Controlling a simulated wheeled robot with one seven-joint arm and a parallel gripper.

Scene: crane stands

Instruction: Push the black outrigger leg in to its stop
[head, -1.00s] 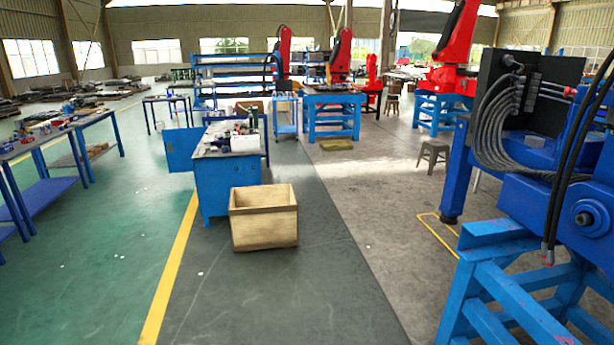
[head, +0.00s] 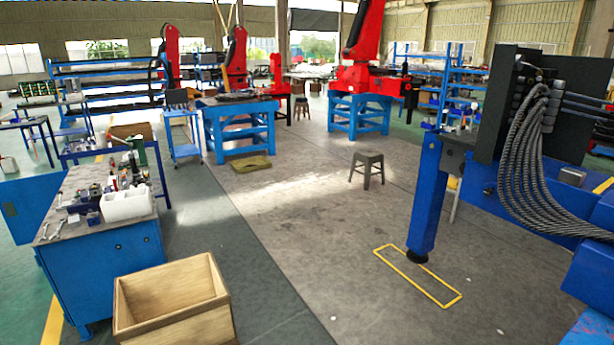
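In the head view a blue upright outrigger leg (head: 426,195) with a black round foot (head: 417,257) stands at right of centre. The foot is at the floor, beside a yellow outline. I cannot make out a leg that is black along its length. The leg's top meets a dark bracket on the blue crane stand (head: 595,225), which is cut off by the right edge. Grey hoses (head: 525,150) hang from a black panel (head: 560,85) on it. My gripper is not in view.
An open wooden crate (head: 180,325) sits at the bottom left, near a blue workbench (head: 105,260) with tools. A grey stool (head: 367,167) stands beyond the leg. A yellow floor outline (head: 445,303) lies by the foot. The grey floor between crate and leg is clear.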

